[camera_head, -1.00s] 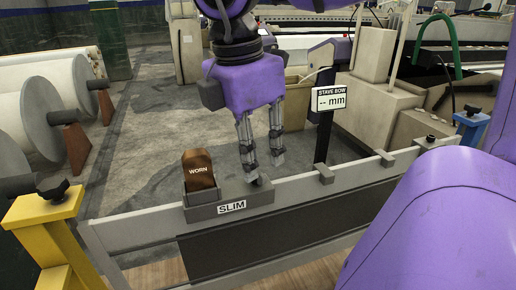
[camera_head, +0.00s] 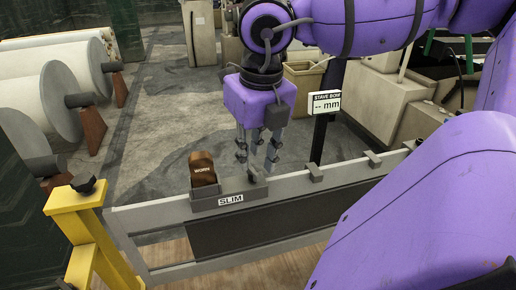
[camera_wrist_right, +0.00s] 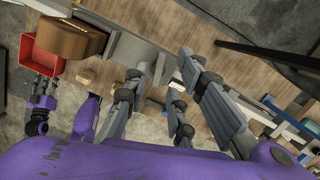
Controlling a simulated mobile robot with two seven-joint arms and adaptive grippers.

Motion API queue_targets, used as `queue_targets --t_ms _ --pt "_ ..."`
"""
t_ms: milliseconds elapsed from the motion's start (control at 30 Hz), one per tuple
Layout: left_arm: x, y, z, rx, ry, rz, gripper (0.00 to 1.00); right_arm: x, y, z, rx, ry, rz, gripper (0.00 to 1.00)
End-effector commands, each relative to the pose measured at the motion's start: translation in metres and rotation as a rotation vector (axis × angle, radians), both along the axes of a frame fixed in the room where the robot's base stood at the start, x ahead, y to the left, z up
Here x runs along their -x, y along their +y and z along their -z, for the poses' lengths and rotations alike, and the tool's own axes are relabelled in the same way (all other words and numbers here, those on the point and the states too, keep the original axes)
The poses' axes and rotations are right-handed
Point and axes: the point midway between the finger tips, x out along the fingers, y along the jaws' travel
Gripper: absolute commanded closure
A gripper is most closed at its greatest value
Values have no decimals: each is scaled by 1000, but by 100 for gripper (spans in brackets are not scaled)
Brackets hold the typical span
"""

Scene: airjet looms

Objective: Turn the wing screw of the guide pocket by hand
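The guide pocket (camera_head: 223,195), a grey box labelled SLIM, sits on the grey beam and holds a brown block marked WORN (camera_head: 202,170). A small dark screw (camera_head: 252,175) stands at the pocket's right end. My right gripper (camera_head: 257,162) points down with its fingers apart and empty. In the head view its tips lie around and just behind the screw; I cannot tell whether they touch it.
A STAVE BOW display (camera_head: 325,103) on a dark post stands behind the beam, right of my gripper. A yellow stand with a black knob (camera_head: 85,205) is at the beam's left end. White rolls (camera_head: 65,95) stand at the left. A red bin shows in the wrist view (camera_wrist_right: 42,62).

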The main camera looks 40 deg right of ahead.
Motion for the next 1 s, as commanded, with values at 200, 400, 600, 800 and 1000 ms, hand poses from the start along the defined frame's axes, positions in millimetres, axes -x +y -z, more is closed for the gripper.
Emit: queue_targets --t_ms 200,400,600,800,1000 --pt "4 0 6 0 12 0 60 0 0 1 1 3 4 76" --pt "3 0 4 0 11 0 60 -1 0 -18 0 0 5 76" --pt "2 0 2 0 7 0 60 -1 0 -37 0 1 7 76" --pt "1 0 1 0 5 0 60 0 0 -48 0 3 5 76" --pt "1 0 1 0 4 0 60 0 0 -48 0 3 5 76"
